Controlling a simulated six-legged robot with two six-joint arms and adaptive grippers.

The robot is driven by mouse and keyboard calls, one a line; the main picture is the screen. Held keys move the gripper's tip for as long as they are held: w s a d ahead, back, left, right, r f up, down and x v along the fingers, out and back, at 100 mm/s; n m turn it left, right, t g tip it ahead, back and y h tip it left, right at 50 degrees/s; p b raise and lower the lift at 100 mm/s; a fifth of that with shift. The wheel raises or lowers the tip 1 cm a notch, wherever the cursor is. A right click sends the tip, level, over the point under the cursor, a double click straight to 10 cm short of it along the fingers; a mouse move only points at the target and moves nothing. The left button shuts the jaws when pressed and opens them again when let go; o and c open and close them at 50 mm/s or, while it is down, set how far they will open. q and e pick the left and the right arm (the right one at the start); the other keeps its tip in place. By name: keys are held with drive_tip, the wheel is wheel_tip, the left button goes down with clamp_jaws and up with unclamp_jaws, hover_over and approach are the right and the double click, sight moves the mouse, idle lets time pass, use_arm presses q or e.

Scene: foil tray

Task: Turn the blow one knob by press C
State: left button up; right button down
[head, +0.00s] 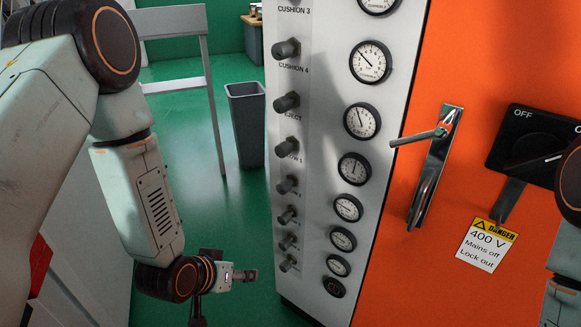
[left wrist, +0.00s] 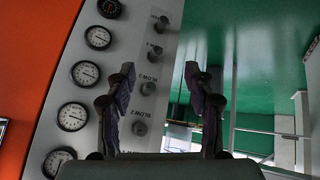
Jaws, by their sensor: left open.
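The knob just above the Blow 1 label (head: 287,146) is a grey cylinder in the column on the white press panel in the head view. In the left wrist view, where the panel appears upside down, a knob (left wrist: 140,128) with a small Blow label, number hard to read, shows beside the left finger. My left gripper (left wrist: 160,75) is open, with nothing between its fingers, and a green floor shows behind. In the head view my left arm hangs low, left of the panel, and its fingers are mostly hidden. My right gripper is out of view.
Other knobs (head: 286,102) and a column of round gauges (head: 362,120) line the panel. The orange door has a metal handle (head: 432,165) and a black mains switch (head: 530,145). A grey bin (head: 247,125) stands on the green floor, left of the panel.

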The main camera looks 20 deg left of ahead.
use_arm(q)
drive_tip(key=w+r+t+h+b, duration=0.2)
drive_tip(key=w+r+t, duration=0.4)
drive_tip(key=w+r, duration=0.55)
drive_tip(key=m+t+h, duration=0.2)
drive_tip(key=t+h, duration=0.1)
approach(279, 152)
drive_tip(key=x, duration=0.4)
drive_tip(key=b+x, duration=0.1)
drive_tip(key=x, duration=0.5)
drive_tip(key=shift+w+b, duration=0.15)
drive_tip(key=shift+b, duration=0.2)
drive_tip(key=shift+w+d, duration=0.25)
drive_tip(key=shift+w, duration=0.25)
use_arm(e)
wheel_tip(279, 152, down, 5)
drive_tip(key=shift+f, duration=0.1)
use_arm(q)
clamp_jaws()
